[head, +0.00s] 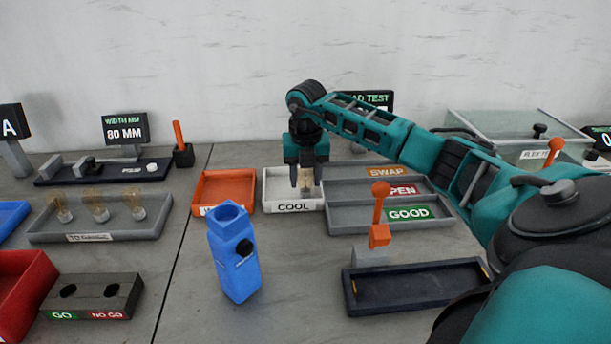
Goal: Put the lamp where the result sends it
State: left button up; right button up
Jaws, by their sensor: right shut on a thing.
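My right gripper (306,181) reaches down over the white tray marked COOL (292,207) and is shut on a small tan piece (307,186), which looks like the lamp. The piece is low at the tray; the fingers partly hide it, and I cannot tell whether it touches the tray floor. A dark LOAD TEST display (368,99) stands behind; my right arm hides most of its result. The grey sorting tray beside it has rows labelled SWAP (388,172), a partly hidden label reading PEN (403,190), and GOOD (408,213). My left gripper is out of view.
An orange tray (224,190) is left of the COOL tray. A blue bottle-like container (234,258) stands in front. A dark tray with an orange lever (380,238) is front right. Several similar pieces stand in a grey tray (98,229) at left. Bare table lies around the blue container.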

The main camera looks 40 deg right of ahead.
jog(key=shift+f, duration=0.1)
jog(key=o, duration=0.7)
jog(key=shift+f, duration=0.1)
jog(key=shift+c, duration=0.2)
jog(key=o, duration=0.5)
jog(key=shift+c, duration=0.2)
notch_tip(320, 180, up, 12)
jog(key=s+p, duration=0.1)
jog(key=shift+a+r, duration=0.2)
jog(key=shift+a, duration=0.25)
